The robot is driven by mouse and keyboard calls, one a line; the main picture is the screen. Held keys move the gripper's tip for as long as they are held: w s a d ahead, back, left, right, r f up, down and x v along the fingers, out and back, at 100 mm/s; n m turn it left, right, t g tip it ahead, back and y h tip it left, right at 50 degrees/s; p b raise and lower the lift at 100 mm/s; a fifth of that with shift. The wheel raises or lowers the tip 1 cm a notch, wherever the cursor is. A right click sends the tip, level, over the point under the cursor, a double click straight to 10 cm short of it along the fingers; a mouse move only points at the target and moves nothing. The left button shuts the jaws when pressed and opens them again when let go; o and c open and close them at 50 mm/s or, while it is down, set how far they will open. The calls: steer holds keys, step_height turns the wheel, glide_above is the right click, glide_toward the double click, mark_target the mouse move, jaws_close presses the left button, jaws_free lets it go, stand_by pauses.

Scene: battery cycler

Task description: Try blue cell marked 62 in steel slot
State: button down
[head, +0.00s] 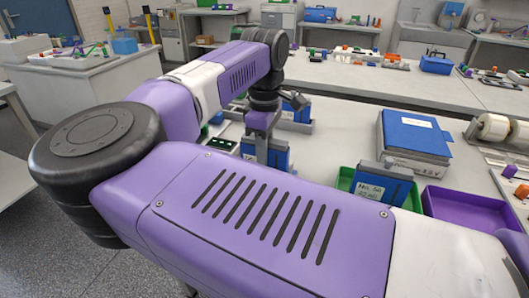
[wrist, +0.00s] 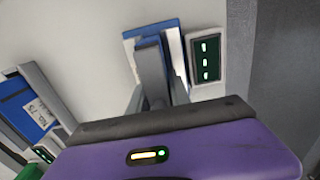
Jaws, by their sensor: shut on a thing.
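My gripper (head: 262,122) points down at the bench in the middle of the head view. It is shut on a blue cell (head: 277,154), whose blue and pale top edge shows in the wrist view (wrist: 152,30). No number is readable on this cell. I cannot tell how deep the cell sits, or whether this slot is the steel one. My arm hides part of the bench.
Another blue cell (wrist: 30,108), marked No. 75, stands in a grey holder. A labelled blue cell (head: 380,187) leans in a green tray (head: 346,173). A purple tray (head: 465,207) and a blue-topped stack (head: 415,135) are to the right. Another blue cell (head: 297,112) stands behind my gripper.

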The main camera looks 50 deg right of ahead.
steer(key=shift+f, duration=0.3)
steer(key=shift+r, duration=0.15)
stand_by(1.1)
steer(key=shift+r+p, duration=2.35)
steer(key=shift+r, duration=2.1)
